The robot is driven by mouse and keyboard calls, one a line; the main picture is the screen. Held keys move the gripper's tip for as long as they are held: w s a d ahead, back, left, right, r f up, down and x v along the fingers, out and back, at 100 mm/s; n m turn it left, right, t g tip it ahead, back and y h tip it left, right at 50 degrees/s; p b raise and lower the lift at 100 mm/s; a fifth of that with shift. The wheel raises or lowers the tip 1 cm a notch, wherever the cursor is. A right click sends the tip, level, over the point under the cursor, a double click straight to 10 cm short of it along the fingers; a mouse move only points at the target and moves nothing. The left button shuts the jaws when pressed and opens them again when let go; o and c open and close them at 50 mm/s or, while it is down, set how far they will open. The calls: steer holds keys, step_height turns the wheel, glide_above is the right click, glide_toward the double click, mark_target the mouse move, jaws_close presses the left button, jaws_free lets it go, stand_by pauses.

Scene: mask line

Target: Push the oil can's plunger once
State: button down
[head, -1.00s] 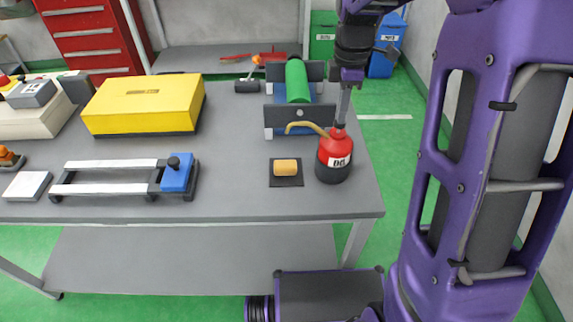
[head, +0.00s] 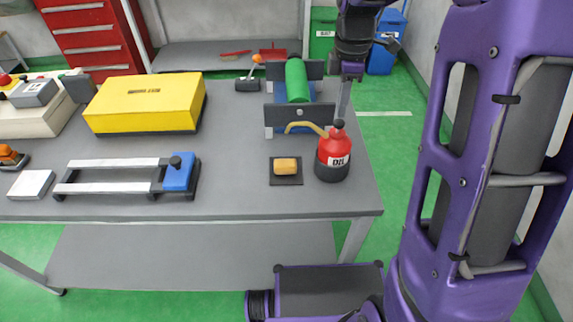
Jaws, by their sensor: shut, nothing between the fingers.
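The oil can (head: 333,158) stands upright near the right end of the grey workbench. It has a red upper body, a dark base, a white label and a tan curved spout pointing left. Its dark plunger knob (head: 338,125) shows on top. My gripper (head: 342,114) points down just above and behind the knob, with its fingers shut and empty. The fingertips are partly behind the knob, so I cannot tell exactly how wide the gap is.
A vise-like fixture with a green roller (head: 297,80) stands behind the can. A small dark pad with a yellow-orange block (head: 286,167) lies left of it. A blue-and-white slide frame (head: 180,172) and a yellow box (head: 145,102) are further left. The bench's front right is clear.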

step_height(320, 180, up, 6)
steer(key=p, duration=0.3)
steer(key=shift+f, duration=0.25)
